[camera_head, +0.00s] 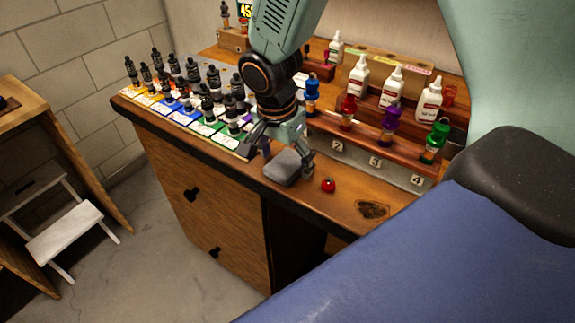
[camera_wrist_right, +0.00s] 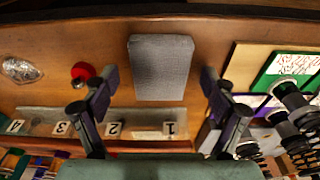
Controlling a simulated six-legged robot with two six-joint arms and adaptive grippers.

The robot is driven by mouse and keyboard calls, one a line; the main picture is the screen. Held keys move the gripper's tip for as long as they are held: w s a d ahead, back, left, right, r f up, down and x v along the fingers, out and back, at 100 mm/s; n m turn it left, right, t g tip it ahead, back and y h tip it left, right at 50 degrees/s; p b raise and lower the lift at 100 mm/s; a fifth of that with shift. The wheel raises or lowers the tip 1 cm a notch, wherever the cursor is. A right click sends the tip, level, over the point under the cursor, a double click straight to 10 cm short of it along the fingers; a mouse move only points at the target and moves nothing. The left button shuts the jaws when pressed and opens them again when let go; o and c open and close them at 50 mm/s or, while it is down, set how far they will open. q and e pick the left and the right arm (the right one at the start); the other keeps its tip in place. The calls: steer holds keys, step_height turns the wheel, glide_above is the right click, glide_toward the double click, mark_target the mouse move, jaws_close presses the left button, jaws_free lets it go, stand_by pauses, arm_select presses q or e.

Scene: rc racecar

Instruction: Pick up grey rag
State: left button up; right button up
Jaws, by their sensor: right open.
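The grey rag (camera_head: 286,167) is a folded block lying on the wooden bench top near its front edge; it also shows in the right wrist view (camera_wrist_right: 160,67), upper middle. My right gripper (camera_head: 281,150) is open just above and behind the rag. In the right wrist view my right gripper (camera_wrist_right: 157,78) has one finger on each side of the rag, with gaps between fingers and rag. No left gripper shows in either view.
A small red object (camera_head: 328,185) sits right of the rag. Several dark bottles on coloured cards (camera_head: 200,127) stand to the left. A rack of numbered slots (camera_head: 375,163) with coloured bottles and white bottles (camera_head: 391,86) stands behind. The bench front edge is close.

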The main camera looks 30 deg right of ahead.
steer(key=shift+w+a+f, duration=0.1)
steer(key=shift+a, duration=0.05)
steer(key=shift+w+f, duration=0.1)
steer(key=shift+f, duration=0.05)
steer(key=shift+d+f, duration=0.15)
steer(key=shift+d, duration=0.2)
steer(key=shift+s, duration=0.25)
steer(key=shift+w+a, duration=0.1)
steer(key=shift+a, duration=0.15)
steer(key=shift+c, duration=0.9)
steer(key=shift+w+d, duration=0.1)
steer(key=shift+d, duration=0.05)
steer(key=c, duration=0.3)
steer(key=shift+d, duration=0.1)
steer(key=c, duration=0.3)
steer(key=shift+c, duration=1.3)
